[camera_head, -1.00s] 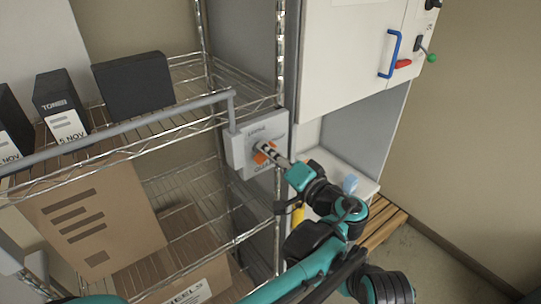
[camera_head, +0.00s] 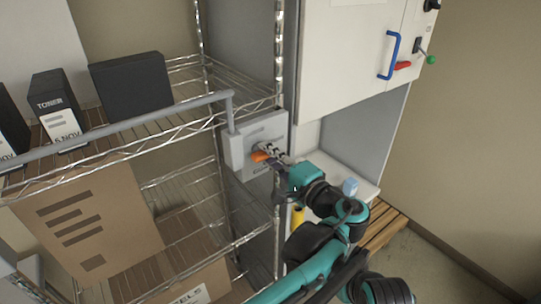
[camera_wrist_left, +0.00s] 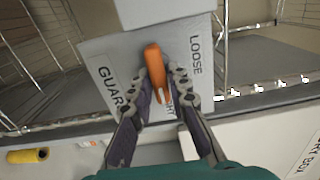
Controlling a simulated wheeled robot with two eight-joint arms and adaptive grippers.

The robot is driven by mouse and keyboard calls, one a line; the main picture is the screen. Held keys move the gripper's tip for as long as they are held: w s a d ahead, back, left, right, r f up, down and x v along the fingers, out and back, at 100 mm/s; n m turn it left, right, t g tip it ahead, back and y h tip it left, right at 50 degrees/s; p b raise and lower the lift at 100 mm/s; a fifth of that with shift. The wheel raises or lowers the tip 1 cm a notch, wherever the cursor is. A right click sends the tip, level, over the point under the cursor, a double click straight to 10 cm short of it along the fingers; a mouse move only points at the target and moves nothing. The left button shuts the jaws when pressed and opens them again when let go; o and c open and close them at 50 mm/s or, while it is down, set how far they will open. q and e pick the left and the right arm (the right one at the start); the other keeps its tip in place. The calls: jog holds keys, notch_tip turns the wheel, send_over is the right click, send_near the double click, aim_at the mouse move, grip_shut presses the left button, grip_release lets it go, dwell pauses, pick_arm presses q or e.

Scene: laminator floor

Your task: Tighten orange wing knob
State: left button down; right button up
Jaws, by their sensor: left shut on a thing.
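The orange wing knob (camera_head: 260,156) sits on the front of a grey box (camera_head: 238,150) fixed at the shelf post. In the left wrist view the knob (camera_wrist_left: 156,70) is an elongated wing, with the labels "LOOSE" and "GUARD" on the panel and another label partly hidden behind the fingers. My left gripper (camera_head: 272,160) is at the knob. In the wrist view its fingers (camera_wrist_left: 160,92) lie on either side of the wing, shut on it. My right gripper is not in view.
A grey rail (camera_head: 120,128) runs from the box along the wire shelf (camera_head: 190,100). Toner boxes (camera_head: 58,110) and a cardboard box (camera_head: 90,222) sit on the shelves. A white cabinet (camera_head: 350,55) with a blue handle (camera_head: 390,54) stands at right, above a wooden slatted surface (camera_head: 385,225).

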pick_arm(q)
jog(key=shift+a+r, duration=0.1)
jog(key=shift+r, duration=0.1)
jog(key=c, duration=1.6)
grip_release()
jog(key=shift+o, duration=0.3)
jog(key=shift+w+a+f, duration=0.15)
jog(key=shift+w+a, duration=0.1)
jog(key=shift+d, duration=0.1)
